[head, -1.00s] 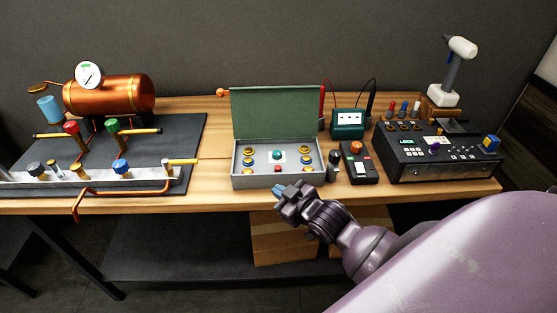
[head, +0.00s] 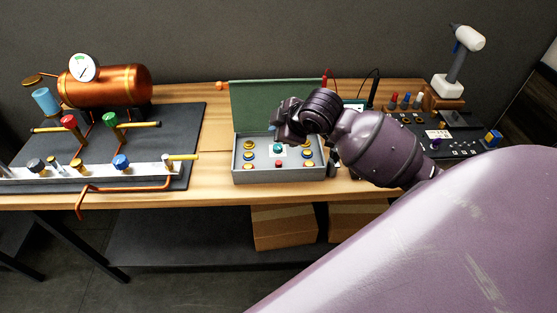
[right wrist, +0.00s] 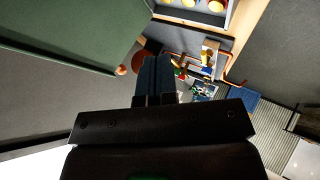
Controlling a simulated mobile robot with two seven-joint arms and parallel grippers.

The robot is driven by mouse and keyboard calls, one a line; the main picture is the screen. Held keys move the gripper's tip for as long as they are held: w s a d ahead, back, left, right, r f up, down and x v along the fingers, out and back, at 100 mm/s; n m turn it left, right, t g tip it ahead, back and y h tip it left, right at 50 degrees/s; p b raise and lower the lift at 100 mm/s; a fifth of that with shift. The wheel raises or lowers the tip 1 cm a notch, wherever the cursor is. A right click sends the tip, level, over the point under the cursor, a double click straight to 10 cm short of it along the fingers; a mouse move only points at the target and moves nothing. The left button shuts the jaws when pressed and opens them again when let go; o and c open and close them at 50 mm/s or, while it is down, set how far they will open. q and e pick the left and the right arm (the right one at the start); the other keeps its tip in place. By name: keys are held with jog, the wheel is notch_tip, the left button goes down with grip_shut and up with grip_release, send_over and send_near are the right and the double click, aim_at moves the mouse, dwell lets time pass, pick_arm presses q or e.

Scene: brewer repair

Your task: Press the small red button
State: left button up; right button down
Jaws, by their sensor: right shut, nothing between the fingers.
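The small red button (head: 279,164) sits at the front middle of the grey box (head: 250,177), which has an open green lid (head: 255,100). It is in plain sight in the head view; I cannot make it out in the right wrist view. A teal button (head: 278,148) and several yellow-rimmed buttons surround it. My right gripper (head: 273,127) is raised over the rear of the box, in front of the lid, behind and above the red button. Its fingers (right wrist: 156,65) are shut and empty. My left gripper is out of view.
Left of the box, a copper boiler (head: 110,87) and valved pipes stand on a dark mat (head: 185,125). Bare wood (head: 215,135) shows left of the box. My right arm hides things at right.

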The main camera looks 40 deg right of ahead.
aim_at(278, 164)
jog(key=shift+f, duration=0.15)
jog(key=shift+f+b, duration=0.55)
jog(key=shift+f, duration=3.75)
jog(key=shift+f, duration=0.2)
jog(key=shift+f, duration=0.2)
jog(key=shift+f, duration=0.4)
jog(key=shift+r+p, duration=0.15)
jog(key=shift+p, duration=0.15)
jog(key=shift+r+p, duration=0.3)
jog(key=shift+r, duration=0.35)
jog(key=shift+r, duration=0.1)
jog(key=shift+r, duration=2.45)
